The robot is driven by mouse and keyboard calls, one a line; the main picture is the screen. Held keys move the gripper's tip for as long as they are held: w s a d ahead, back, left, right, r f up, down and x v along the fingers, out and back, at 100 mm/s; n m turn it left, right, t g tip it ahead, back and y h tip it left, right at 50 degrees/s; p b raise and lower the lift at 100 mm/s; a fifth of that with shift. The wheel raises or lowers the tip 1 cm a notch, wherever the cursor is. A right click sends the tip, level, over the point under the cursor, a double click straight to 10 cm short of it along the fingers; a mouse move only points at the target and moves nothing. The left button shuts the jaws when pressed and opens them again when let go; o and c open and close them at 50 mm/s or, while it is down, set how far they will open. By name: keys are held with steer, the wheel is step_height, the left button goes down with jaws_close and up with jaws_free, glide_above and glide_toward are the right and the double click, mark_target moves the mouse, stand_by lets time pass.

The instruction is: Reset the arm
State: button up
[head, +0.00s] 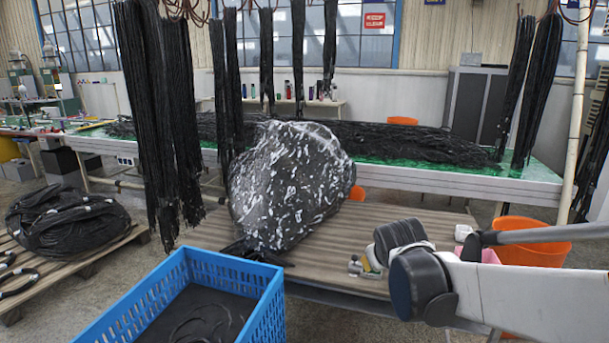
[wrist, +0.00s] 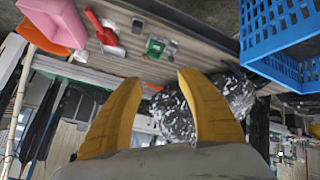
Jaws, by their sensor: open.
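My gripper (wrist: 158,82) shows in the wrist view as two yellow fingers, spread apart with nothing between them. My arm enters the head view from the right and stands over the right part of the low wooden table (head: 330,290). The fingers cannot be made out in the head view. The wrist view is turned over, with the table (wrist: 190,50) beyond the fingertips. The fingers touch nothing that I can see.
A black-and-white wrapped bundle (head: 287,185) sits on the table; a blue crate (head: 240,275) stands in front. Black hoses (head: 160,110) hang at the left. An orange bin (head: 535,245) is behind my arm. A red-handled tool (wrist: 100,28) lies on the table.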

steer(key=s+f+m+g+y, duration=0.1)
steer(key=s+m+g, duration=0.1)
steer(key=s, duration=2.6)
steer(key=shift+a+f+m+y, duration=0.2)
steer(key=shift+f+m+y, duration=0.1)
steer(key=shift+m, duration=0.4)
